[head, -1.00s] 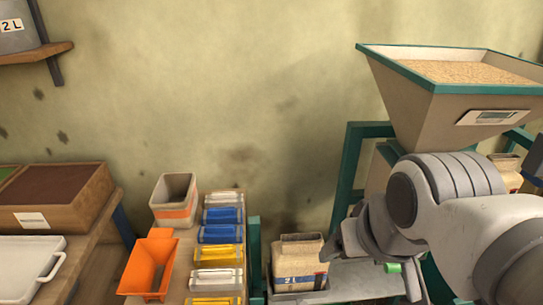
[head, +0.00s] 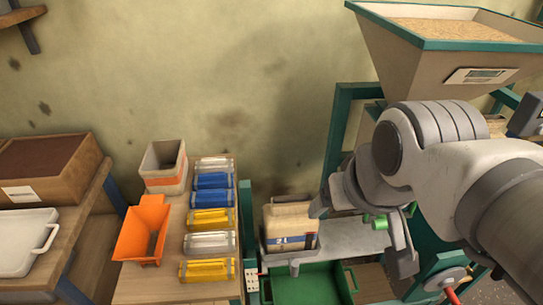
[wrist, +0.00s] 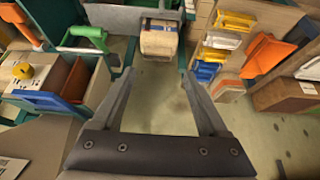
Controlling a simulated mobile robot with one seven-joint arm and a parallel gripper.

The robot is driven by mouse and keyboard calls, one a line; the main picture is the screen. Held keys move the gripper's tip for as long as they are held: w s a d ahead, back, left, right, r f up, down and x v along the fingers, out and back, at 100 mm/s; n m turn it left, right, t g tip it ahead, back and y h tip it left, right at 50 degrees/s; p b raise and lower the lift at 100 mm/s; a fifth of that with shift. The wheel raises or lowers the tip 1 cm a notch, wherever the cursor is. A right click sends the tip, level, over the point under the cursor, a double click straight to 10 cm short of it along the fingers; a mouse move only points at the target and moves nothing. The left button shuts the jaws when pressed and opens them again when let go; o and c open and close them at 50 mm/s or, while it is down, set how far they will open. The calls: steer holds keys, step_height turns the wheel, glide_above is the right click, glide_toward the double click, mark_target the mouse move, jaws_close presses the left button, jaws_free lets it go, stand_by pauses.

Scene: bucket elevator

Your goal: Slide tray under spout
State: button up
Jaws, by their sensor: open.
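My gripper (wrist: 158,74) is open and empty, its two fingers apart over the floor in the wrist view. A tan, box-like container (head: 290,224) with a blue and white band stands on a grey metal ledge (head: 345,240) in the head view. One finger is close to the container's right side in the picture; I cannot tell if they touch. The container also shows beyond the fingertips in the wrist view (wrist: 158,40). A green tray-like bin (head: 305,288) is below the ledge, cut off by the frame. The hopper (head: 440,65) holds grain; its spout is hidden behind my arm.
A wooden bench holds an orange scoop (head: 142,232), a beige bin (head: 165,165) and several coloured packs (head: 210,218). A white tray (head: 22,240) lies on the left table. Green frame posts (head: 247,235) stand around the ledge. A red knob (head: 455,289) is at lower right.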

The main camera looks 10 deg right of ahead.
steer(key=shift+c, duration=1.1)
steer(key=m+g+b, duration=0.2)
steer(key=g+b, duration=0.4)
steer(key=b, duration=0.4)
glide_above(295, 272)
steer(key=w, duration=0.1)
step_height(295, 272, down, 39)
steer(key=shift+w+d+f+b, duration=0.15)
steer(key=shift+f+b, duration=0.15)
steer(key=shift+f, duration=0.15)
step_height(295, 272, down, 17)
steer(key=b, duration=0.4)
steer(key=shift+r, duration=0.1)
steer(key=shift+c, duration=0.2)
jaws_close()
